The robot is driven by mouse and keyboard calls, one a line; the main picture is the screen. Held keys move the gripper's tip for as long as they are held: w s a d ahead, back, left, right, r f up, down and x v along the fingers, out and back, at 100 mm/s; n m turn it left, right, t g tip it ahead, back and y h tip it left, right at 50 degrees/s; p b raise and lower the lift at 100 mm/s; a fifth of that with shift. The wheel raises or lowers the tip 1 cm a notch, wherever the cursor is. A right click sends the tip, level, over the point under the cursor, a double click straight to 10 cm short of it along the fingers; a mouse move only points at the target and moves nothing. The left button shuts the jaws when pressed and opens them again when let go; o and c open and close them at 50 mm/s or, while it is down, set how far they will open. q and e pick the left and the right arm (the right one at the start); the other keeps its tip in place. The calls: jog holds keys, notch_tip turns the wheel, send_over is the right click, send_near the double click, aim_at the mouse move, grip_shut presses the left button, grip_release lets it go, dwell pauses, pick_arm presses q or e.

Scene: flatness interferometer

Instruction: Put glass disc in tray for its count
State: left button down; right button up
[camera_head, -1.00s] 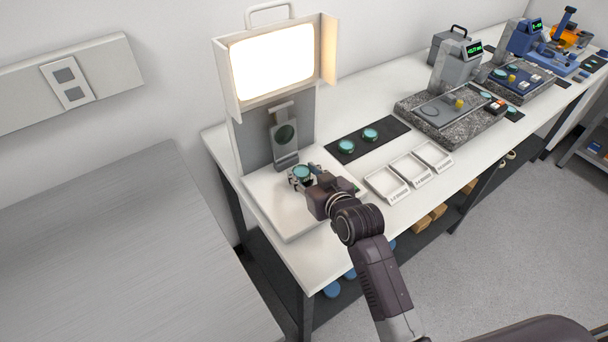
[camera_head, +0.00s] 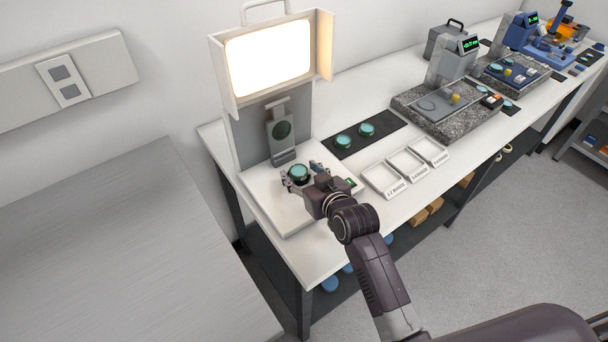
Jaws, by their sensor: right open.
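A teal glass disc (camera_head: 299,172) lies on the white base (camera_head: 262,208) of the lit interferometer. My right gripper (camera_head: 298,180) is open, with its fingers around or just beside the disc; whether they touch it I cannot tell. Two more teal discs, one left (camera_head: 343,141) and one right (camera_head: 367,129), lie on a black mat (camera_head: 336,153). Three empty white trays stand in a row with labels on their front edges: left (camera_head: 382,180), middle (camera_head: 407,164) and right (camera_head: 430,151). The labels are too small to read surely. My left gripper is not in view.
The interferometer's bright lamp box (camera_head: 270,60) and grey column rise behind the disc. A small green display (camera_head: 351,182) sits right of my gripper. A granite stand (camera_head: 440,115) is beyond the trays. A bare grey table (camera_head: 110,240) is at left.

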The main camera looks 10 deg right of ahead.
aim_at(299, 172)
jog(key=shift+f+b, duration=0.2)
jog(key=shift+b, duration=0.15)
jog(key=b+v, duration=0.1)
jog(key=v, duration=0.6)
jog(key=shift+d, duration=0.1)
jog(key=shift+o, duration=0.5)
jog(key=shift+s, duration=0.25)
jog(key=n+p, duration=0.1)
jog(key=p, duration=0.1)
jog(key=d+r+g+y+p, duration=0.1)
jog(key=p, duration=0.1)
jog(key=shift+w+r+n+y, duration=0.1)
jog(key=shift+w+n+y, duration=0.05)
jog(key=shift+n+y, duration=0.2)
jog(key=shift+w+p, duration=0.25)
jog(key=shift+p, duration=0.1)
jog(key=shift+f+x, duration=0.2)
jog(key=shift+x, duration=1.05)
jog(key=p+x, duration=0.1)
jog(key=x, duration=0.3)
jog(key=shift+w+p, duration=0.15)
jog(key=shift+p, duration=0.25)
jog(key=shift+w+a+f, duration=0.2)
jog(key=shift+w, duration=0.05)
